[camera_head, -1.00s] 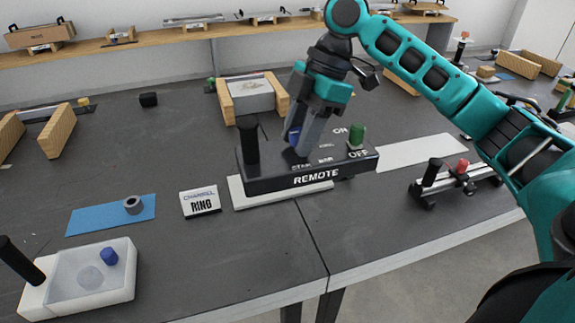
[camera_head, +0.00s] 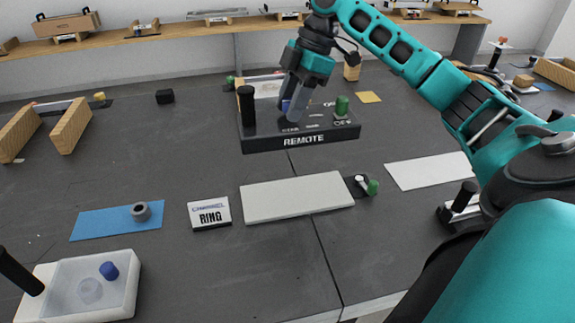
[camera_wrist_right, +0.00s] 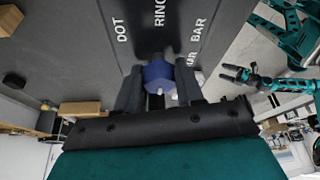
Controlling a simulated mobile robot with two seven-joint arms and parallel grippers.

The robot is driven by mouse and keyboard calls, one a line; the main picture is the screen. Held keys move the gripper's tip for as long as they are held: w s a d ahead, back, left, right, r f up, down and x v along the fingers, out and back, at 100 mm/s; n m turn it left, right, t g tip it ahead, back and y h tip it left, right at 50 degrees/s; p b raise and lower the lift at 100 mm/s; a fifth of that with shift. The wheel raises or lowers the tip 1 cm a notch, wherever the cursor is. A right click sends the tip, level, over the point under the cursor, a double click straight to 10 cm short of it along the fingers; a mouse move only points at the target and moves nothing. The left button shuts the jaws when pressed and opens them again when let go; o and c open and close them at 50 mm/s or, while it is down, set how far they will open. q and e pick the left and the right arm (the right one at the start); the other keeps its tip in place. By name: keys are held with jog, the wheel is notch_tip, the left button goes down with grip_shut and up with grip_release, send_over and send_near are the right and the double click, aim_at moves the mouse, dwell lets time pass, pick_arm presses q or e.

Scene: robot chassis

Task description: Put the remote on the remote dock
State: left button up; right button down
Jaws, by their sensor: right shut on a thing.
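The remote (camera_head: 300,139), a black box lettered REMOTE with a black post and a green knob, hangs above the table. My right gripper (camera_head: 292,112) is shut on its blue knob. In the right wrist view the blue knob (camera_wrist_right: 158,75) sits between the two fingers. A bare pale plate (camera_head: 295,197) lies below and in front of the remote; I cannot tell whether it is the dock.
A RING sign (camera_head: 209,212), a blue mat (camera_head: 100,223) with a grey ring (camera_head: 141,212), and a white tray (camera_head: 130,285) lie left. A small green-knobbed part (camera_head: 371,187) is by the plate's right end. Another white plate (camera_head: 428,170) lies right. Wooden blocks (camera_head: 71,126) stand at far left.

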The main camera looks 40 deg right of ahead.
aim_at(311, 127)
notch_tip(311, 127, down, 18)
jog(key=shift+b, duration=1.1)
jog(key=shift+f, duration=0.15)
jog(key=c, duration=0.7)
grip_release()
jog(key=p+v, duration=0.1)
jog(key=v, duration=1.1)
jog(key=shift+s, duration=0.1)
